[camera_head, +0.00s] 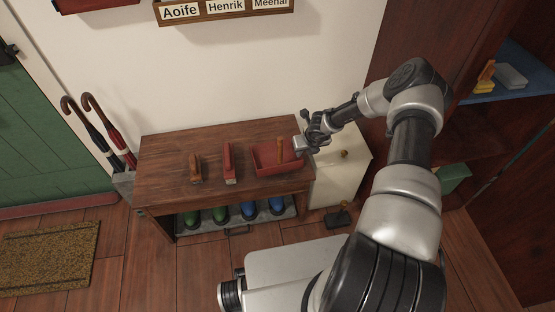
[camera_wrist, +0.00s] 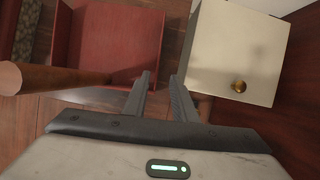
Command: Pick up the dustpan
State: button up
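The dustpan (camera_head: 264,162) is a red, shallow pan with a wooden handle, lying on the right part of the wooden bench. In the wrist view its red pan (camera_wrist: 115,42) fills the upper left, and its wooden handle (camera_wrist: 52,79) reaches in from the left edge. My gripper (camera_head: 299,147) is at the right end of the bench, close to the dustpan's right side. In the wrist view my gripper (camera_wrist: 160,76) has its two fingers apart with nothing between them. The handle lies left of both fingers. I cannot tell whether a finger touches the pan.
A cream cabinet (camera_head: 340,178) with a brass knob stands right of the bench (camera_head: 165,155). A red-handled item (camera_head: 228,160) and a wooden-handled item (camera_head: 196,168) lie left of the dustpan. A name-labelled rack (camera_head: 225,15) hangs above. Umbrellas (camera_head: 95,125) stand at left.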

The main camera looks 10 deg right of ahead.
jog(key=x, duration=0.1)
jog(key=b+x, duration=0.1)
jog(key=x, duration=0.3)
jog(key=shift+w+a+b, duration=0.1)
jog(key=shift+a+b, duration=0.15)
jog(key=shift+b, duration=0.05)
jog(key=shift+r, duration=0.1)
grip_shut()
